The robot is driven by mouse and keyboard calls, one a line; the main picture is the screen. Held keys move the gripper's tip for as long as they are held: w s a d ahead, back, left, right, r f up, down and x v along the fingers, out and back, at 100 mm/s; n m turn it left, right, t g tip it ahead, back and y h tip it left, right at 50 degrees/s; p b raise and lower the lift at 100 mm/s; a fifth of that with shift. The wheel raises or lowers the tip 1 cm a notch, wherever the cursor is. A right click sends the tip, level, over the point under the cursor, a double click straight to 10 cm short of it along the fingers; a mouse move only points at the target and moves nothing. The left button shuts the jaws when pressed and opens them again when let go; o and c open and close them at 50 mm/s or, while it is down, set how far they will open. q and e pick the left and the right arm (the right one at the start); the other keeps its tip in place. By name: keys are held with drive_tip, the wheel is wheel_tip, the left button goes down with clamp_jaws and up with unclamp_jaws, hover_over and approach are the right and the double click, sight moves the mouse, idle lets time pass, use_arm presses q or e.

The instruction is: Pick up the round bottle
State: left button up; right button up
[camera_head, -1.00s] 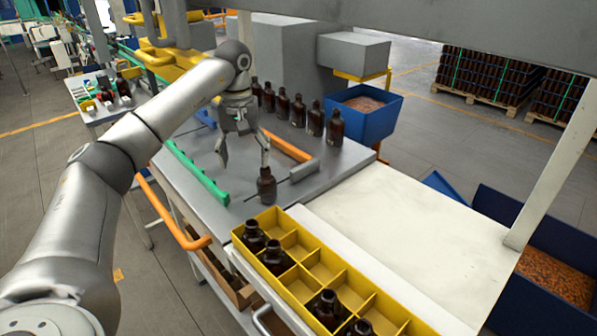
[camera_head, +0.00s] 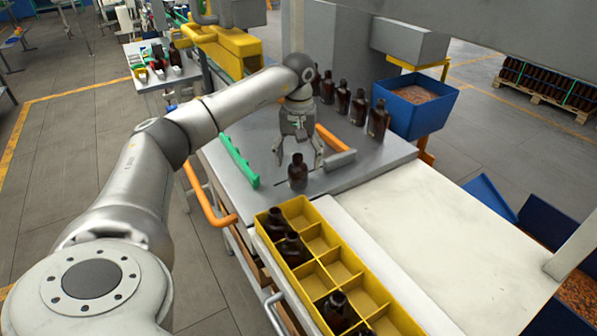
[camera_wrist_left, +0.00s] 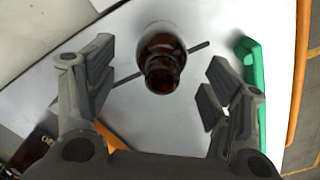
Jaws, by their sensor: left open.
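A round amber bottle (camera_head: 298,172) stands upright by itself on the grey table, near its front edge. My left gripper (camera_head: 299,160) is open and just behind and above this bottle in the head view. In the left wrist view the bottle (camera_wrist_left: 162,62) stands ahead of my two spread fingers (camera_wrist_left: 155,92), roughly centred between them, with nothing held. My right gripper does not show in any view.
A yellow divided crate (camera_head: 322,238) with several amber bottles stands in front. A row of amber bottles (camera_head: 358,108) lines the back. The white surface (camera_head: 440,225) is clear.

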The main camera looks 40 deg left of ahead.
sight(298, 168)
use_arm(q)
drive_tip(key=f+p, duration=0.1)
drive_tip(key=f, duration=0.2)
drive_tip(key=shift+s+f, duration=0.1)
drive_tip(key=shift+s, duration=0.1)
drive_tip(key=shift+w+f, duration=0.1)
drive_tip(key=shift+f, duration=0.35)
drive_tip(key=c, duration=1.2)
drive_tip(key=shift+o, duration=0.2)
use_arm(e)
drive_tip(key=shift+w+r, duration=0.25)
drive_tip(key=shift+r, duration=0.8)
use_arm(q)
drive_tip(key=shift+r, duration=0.1)
drive_tip(key=shift+r, duration=0.1)
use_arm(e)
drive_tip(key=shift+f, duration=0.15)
